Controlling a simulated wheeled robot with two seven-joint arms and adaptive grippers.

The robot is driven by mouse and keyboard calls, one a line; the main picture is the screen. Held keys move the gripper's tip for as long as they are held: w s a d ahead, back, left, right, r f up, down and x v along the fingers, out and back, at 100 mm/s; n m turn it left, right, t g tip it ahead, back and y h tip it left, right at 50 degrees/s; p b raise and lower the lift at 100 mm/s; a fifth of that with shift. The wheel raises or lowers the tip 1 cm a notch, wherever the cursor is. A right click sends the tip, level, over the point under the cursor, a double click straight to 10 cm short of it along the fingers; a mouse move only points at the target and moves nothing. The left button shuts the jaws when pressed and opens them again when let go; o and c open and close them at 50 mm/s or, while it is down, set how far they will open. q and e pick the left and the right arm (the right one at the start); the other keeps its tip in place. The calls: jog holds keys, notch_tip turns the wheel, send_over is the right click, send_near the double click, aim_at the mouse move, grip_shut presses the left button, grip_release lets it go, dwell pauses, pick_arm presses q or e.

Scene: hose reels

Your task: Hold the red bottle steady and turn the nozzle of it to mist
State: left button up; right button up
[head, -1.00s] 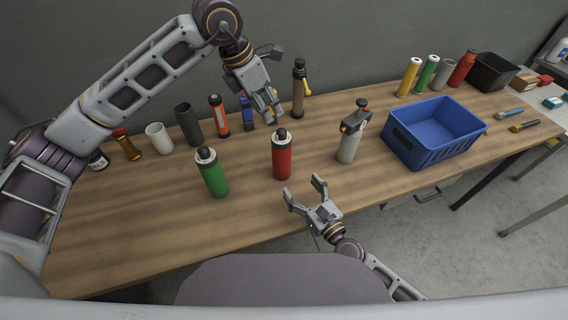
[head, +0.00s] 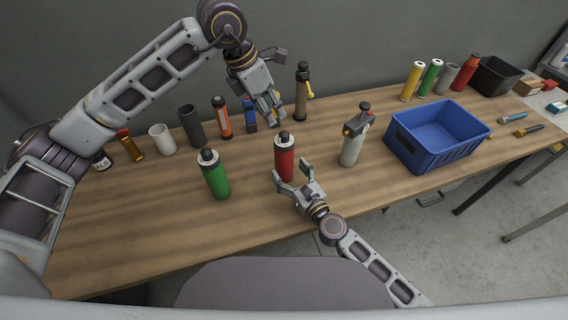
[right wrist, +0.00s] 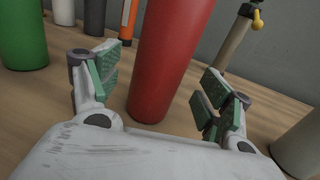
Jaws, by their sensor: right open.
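The red bottle (head: 285,164), with a white collar and a dark nozzle (head: 284,137), stands upright mid-table. My right gripper (head: 290,172) is open at its near side, low down. In the right wrist view the red bottle (right wrist: 170,60) rises just beyond and between the spread green-padded fingers (right wrist: 160,88), with a gap visible on both sides. Its top is cut off there. My left gripper (head: 270,110) hangs above and behind the red bottle, pointing down, clear of the nozzle. Whether its fingers are apart is not clear.
A green bottle (head: 215,177) stands left of the red one, and a grey spray bottle (head: 351,145) stands to the right. A blue crate (head: 440,160) is further right. Several tubes and a brown bottle (head: 302,100) line the back. The front-left table is clear.

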aim_at(284, 164)
jog(key=shift+x, duration=2)
